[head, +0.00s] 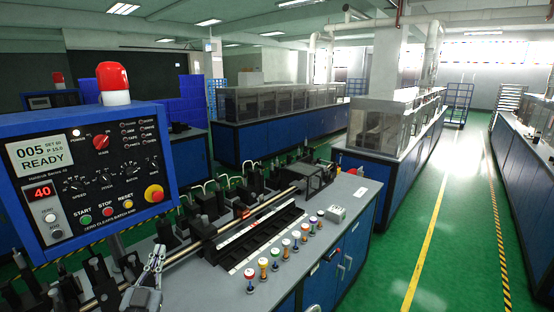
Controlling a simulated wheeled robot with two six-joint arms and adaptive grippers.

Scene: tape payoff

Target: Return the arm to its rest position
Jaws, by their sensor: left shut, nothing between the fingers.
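My left gripper (158,256) shows at the lower left of the head view, low over the near left part of the machine bench (205,285). It is shut and holds nothing. The control panel (85,175) stands just above and left of it, with a display reading "005 READY" and a red "40". My right gripper is not in view.
A row of small spools (275,263) with coloured tops stands along the bench's front right. Black fixtures and a long rod (235,225) run across the bench behind them. A green floor aisle (450,220) with yellow lines is clear at right.

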